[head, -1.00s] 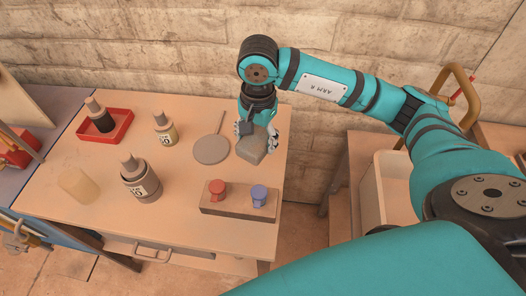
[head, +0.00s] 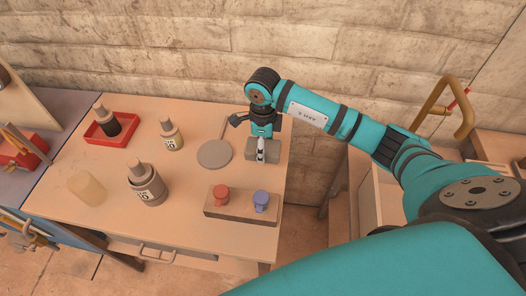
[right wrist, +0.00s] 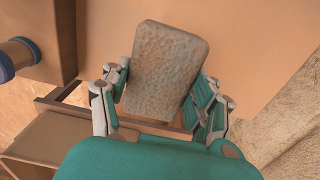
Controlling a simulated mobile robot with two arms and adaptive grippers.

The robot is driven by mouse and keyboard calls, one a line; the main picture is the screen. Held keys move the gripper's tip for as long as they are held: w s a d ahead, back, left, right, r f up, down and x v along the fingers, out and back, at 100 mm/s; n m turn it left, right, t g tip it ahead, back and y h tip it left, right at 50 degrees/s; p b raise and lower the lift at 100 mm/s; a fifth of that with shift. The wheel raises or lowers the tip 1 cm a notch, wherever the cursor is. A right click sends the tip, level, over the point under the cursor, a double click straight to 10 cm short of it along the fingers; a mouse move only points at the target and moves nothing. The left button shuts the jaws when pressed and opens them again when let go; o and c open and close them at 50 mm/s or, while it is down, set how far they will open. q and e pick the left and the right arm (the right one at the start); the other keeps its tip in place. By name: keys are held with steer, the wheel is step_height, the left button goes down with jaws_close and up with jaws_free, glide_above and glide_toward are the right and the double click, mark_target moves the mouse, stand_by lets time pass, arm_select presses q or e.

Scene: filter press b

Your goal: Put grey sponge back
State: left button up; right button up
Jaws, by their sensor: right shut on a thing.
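The grey sponge (right wrist: 165,75) is a rounded block with a mottled surface. In the right wrist view it sits between the two fingers of my right gripper (right wrist: 163,100), which is shut on it. In the head view the sponge (head: 250,150) shows at the right end of the table, partly hidden by the gripper (head: 261,152). I cannot tell whether it touches the tabletop. My left gripper is not in view.
A grey round paddle (head: 214,154) lies just left of the sponge. A block with red and blue knobs (head: 238,208) is in front. A brick wall (head: 200,50) is behind.

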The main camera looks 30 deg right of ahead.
step_height(320, 180, down, 3)
steer(key=shift+f+p, duration=0.15)
steer(key=shift+p, duration=0.3)
steer(key=shift+f, duration=0.3)
steer(key=o, duration=1.1)
steer(key=shift+r, duration=0.1)
steer(key=shift+r, duration=0.2)
steer(key=shift+r+b, duration=0.3)
steer(key=shift+r, duration=0.05)
step_height(320, 180, up, 11)
steer(key=b, duration=0.3)
steer(key=shift+r, duration=0.1)
